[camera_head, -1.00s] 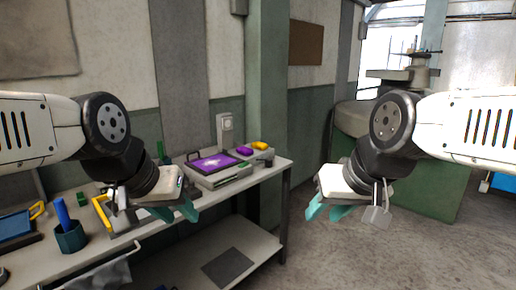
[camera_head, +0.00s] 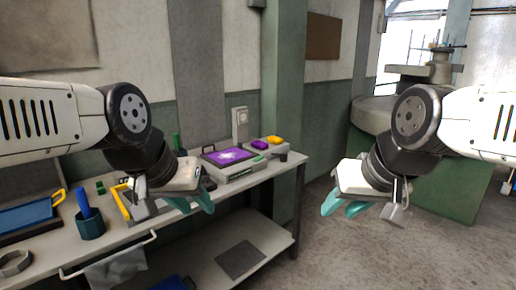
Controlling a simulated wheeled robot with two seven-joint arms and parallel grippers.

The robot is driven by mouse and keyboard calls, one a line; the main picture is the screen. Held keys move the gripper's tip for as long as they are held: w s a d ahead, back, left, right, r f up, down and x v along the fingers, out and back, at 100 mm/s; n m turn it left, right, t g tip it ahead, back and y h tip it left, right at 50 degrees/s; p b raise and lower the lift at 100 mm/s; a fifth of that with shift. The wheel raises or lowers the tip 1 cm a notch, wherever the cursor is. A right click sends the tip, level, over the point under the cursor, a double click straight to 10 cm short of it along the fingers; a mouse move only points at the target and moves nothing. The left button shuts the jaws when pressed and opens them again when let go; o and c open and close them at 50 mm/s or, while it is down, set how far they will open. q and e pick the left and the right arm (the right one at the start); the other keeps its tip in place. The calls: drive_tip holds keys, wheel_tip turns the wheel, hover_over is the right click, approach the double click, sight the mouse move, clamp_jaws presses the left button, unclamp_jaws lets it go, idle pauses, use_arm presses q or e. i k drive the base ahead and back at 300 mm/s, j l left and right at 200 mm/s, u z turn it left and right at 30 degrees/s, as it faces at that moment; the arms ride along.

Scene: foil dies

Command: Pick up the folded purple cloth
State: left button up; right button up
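A small purple folded thing (camera_head: 259,144), likely the purple cloth, lies at the far right end of the workbench, beside a yellow one (camera_head: 273,140). My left gripper (camera_head: 192,203) hangs over the front of the bench, left of and nearer than the purple thing. Its teal fingers are apart and nothing shows between them. My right gripper (camera_head: 343,208) is over the open floor, right of the bench. Its teal fingers are also apart and empty. Neither gripper touches the purple thing.
A framed panel with a purple face (camera_head: 229,156) lies on a grey unit left of the purple thing. A dark cup (camera_head: 89,223) with a blue handle, a blue tray and a yellow-handled tool stand on the bench (camera_head: 200,219). Floor is clear on the right.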

sight(259, 144)
drive_tip(key=i+z, duration=0.15)
drive_tip(key=i, duration=0.45)
drive_tip(key=i+z, duration=0.1)
drive_tip(key=i, duration=0.45)
drive_tip(key=i+j+z, duration=0.15)
drive_tip(key=i, duration=0.45)
drive_tip(key=i+j+z, duration=0.1)
drive_tip(key=i, duration=0.5)
